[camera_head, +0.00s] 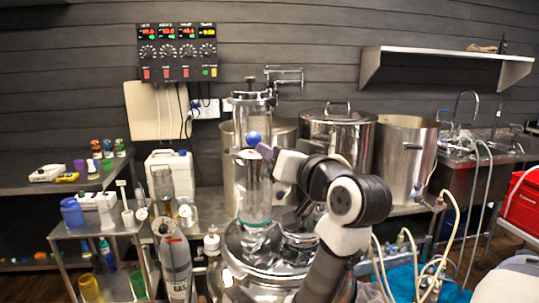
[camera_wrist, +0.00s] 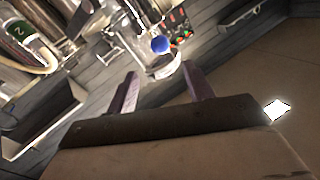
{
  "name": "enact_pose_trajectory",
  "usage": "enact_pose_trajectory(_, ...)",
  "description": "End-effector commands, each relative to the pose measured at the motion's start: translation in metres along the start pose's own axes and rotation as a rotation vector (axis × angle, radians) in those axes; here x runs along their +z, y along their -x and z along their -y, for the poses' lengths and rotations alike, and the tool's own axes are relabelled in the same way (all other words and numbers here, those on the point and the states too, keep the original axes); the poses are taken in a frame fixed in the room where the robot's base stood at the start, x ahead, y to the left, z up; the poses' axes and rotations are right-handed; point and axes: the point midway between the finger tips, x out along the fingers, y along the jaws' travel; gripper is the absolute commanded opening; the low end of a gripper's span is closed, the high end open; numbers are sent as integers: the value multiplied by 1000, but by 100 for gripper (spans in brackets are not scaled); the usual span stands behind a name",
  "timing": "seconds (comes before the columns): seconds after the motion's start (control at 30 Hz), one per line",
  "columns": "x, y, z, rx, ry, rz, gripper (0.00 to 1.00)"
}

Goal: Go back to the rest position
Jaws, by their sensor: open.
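My gripper (camera_head: 266,152) is raised in front of the glass column in the head view, close to a blue ball (camera_head: 253,137) that shows at the column's middle. In the wrist view my gripper (camera_wrist: 160,82) has its two purple fingers apart with nothing between them. The blue ball (camera_wrist: 161,45) shows beyond the fingertips there, apart from them. The glass column (camera_head: 256,190) stands upright on the shiny steel vessel (camera_head: 265,262). My arm hides part of the vessel's right side.
Steel pots (camera_head: 403,160) stand on the bench behind my arm. A steel cart (camera_head: 95,232) with bottles is at the left. A control panel (camera_head: 177,52) and a shelf (camera_head: 445,55) are on the wall. Pale hoses (camera_head: 452,235) and a red crate (camera_head: 523,200) are at the right.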

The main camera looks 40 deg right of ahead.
Motion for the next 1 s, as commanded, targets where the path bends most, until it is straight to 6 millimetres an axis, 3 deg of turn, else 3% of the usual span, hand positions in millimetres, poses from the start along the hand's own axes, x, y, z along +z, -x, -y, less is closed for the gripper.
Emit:
enact_pose_trajectory(0.2, 0, 11, 0, 0, 1, 0, 52)
enact_pose_trajectory(0.77, 1, 8, 3, -4, 2, 0, 52)
enact_pose_trajectory(0.87, 6, -10, 25, -34, 17, -18, 52)
enact_pose_trajectory(0.97, 15, -40, 74, -99, 48, -63, 52)
enact_pose_trajectory(1.0, 20, -52, 99, -132, 62, -89, 52)
